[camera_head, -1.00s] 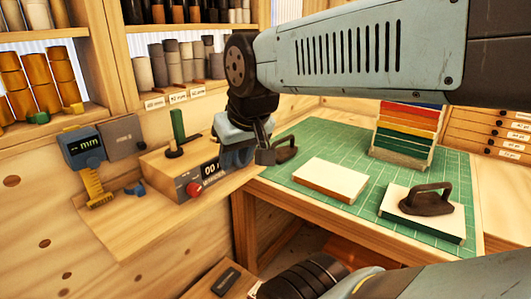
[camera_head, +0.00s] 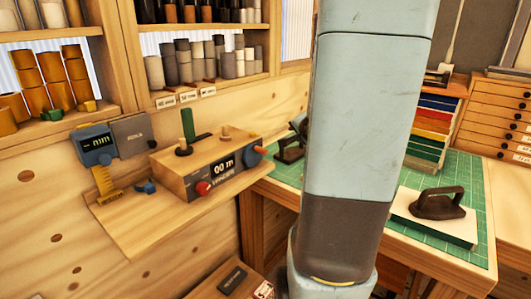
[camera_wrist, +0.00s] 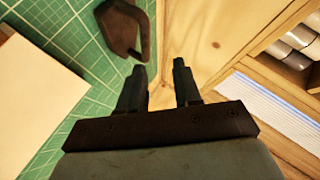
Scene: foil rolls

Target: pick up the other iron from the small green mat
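One dark iron with a handle (camera_head: 290,151) stands on the far left part of the green gridded mat (camera_head: 470,165), partly hidden by my arm. In the wrist view this iron (camera_wrist: 122,27) shows at the top, on the mat (camera_wrist: 80,40), just ahead of my left-hand finger. A second dark iron (camera_head: 440,203) sits on a white-topped block (camera_head: 405,207) at the mat's right. My gripper (camera_wrist: 157,66) is open, with nothing between its fingers, which point over bare wood beside the mat. In the head view my arm hides most of it.
A pale block (camera_wrist: 35,95) lies on the mat, left of my fingers in the wrist view. A wooden meter box (camera_head: 205,165) with a green peg stands left of the mat. A rack of coloured sheets (camera_head: 430,125) stands behind. Shelves of rolls line the wall.

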